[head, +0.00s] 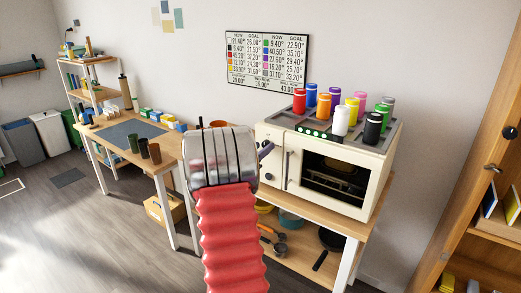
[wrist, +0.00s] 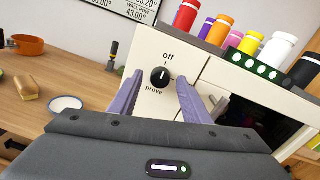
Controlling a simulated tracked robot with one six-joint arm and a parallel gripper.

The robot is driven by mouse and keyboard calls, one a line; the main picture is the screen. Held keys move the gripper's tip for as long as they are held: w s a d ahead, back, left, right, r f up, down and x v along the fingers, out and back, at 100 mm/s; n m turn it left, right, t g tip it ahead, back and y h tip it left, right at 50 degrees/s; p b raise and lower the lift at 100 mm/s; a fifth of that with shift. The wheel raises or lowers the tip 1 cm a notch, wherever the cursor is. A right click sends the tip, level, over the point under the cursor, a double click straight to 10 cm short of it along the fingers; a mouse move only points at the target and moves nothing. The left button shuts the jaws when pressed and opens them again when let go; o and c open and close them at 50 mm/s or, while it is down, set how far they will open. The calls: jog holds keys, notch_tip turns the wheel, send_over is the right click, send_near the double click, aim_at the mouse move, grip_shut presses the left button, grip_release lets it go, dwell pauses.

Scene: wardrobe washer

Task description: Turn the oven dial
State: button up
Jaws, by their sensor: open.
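The oven dial (wrist: 160,77) is a round black knob with a white pointer mark on the cream front panel. "Off" is printed above it and "prove" below it; the pointer is roughly upright, towards "off". The oven (head: 343,165) is a cream box with a dark window in the head view. My gripper (wrist: 159,80) is open in the wrist view, with one purple finger on each side of the dial. I cannot tell whether either finger touches it. In the head view my gripper (head: 266,150) is in front of the oven's left panel and covers part of it.
Several coloured bottles stand on the oven top, including a white bottle (head: 341,120). A pale door handle (wrist: 220,105) is right of the right finger. A desk (head: 115,132) with cups is to the left. A wooden cabinet (head: 478,150) stands at the right.

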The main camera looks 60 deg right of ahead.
jog(key=c, duration=1)
jog(key=shift+a, duration=0.15)
jog(key=shift+c, duration=0.2)
